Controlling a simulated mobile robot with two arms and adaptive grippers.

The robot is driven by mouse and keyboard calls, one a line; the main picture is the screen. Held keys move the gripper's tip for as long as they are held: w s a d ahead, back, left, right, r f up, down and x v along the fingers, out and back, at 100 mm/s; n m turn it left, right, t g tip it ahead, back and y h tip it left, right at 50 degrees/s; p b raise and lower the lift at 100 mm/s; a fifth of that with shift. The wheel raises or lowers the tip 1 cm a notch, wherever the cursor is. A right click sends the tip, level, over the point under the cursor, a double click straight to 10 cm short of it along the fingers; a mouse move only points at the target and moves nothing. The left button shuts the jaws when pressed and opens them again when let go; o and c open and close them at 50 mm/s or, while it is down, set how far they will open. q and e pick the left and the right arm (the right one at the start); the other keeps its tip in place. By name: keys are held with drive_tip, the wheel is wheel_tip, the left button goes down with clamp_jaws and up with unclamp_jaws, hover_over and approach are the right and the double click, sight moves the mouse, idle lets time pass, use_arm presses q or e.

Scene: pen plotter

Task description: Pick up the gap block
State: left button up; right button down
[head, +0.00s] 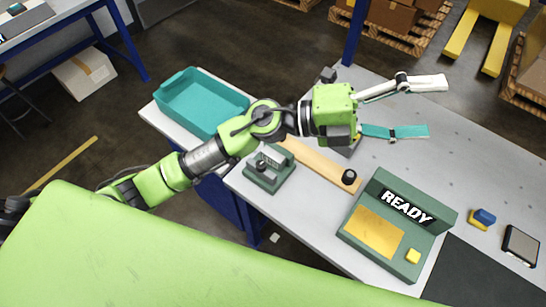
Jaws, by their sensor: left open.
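My left gripper (437,107) reaches over the table from the left, its white and teal fingers spread wide with nothing between them. I cannot tell for sure which thing is the gap block. A small blue and yellow piece (484,217) lies on the table at the right, apart from the gripper and nearer the front. A small dark block (328,75) stands at the table's back edge. A wooden bar (312,164) with a black knob (349,177) lies below the gripper, partly hidden by my arm. My right gripper is out of view.
A green console (357,241) reading READY stands at the front, with a small green device (269,171) to its left. A teal bin (188,107) sits at the left. A dark mat (470,280) and framed pad (521,245) lie right. The table's back right is clear.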

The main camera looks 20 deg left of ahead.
use_arm(q)
wheel_tip(320, 180, down, 5)
drive_tip(key=s+d+m+g+y, duration=0.1)
drive_tip(key=s+m+g+y, duration=0.1)
drive_tip(key=m+g+y, duration=0.15)
drive_tip(key=m+y, duration=0.3)
drive_tip(key=y, duration=1.4)
hover_over(271, 156)
wheel_tip(271, 156, down, 17)
drive_tip(key=shift+n+g, duration=0.25)
drive_tip(key=shift+g, duration=0.2)
drive_tip(key=f, duration=0.2)
drive_tip(key=f+p, duration=0.1)
drive_tip(key=f, duration=0.2)
drive_tip(key=f+p, duration=0.1)
drive_tip(key=f, duration=0.2)
drive_tip(key=shift+w+a, duration=0.1)
drive_tip(key=shift+a, duration=0.2)
drive_tip(key=shift+d+f+p, duration=0.1)
drive_tip(key=shift+f+p, duration=0.35)
drive_tip(key=shift+p, duration=0.15)
drive_tip(key=f, duration=0.1)
drive_tip(key=f+p, duration=0.2)
drive_tip(key=shift+s+d+f, duration=0.2)
drive_tip(key=shift+s+f, duration=0.1)
drive_tip(key=shift+f, duration=0.6)
drive_tip(key=shift+w, duration=0.1)
drive_tip(key=c, duration=1.4)
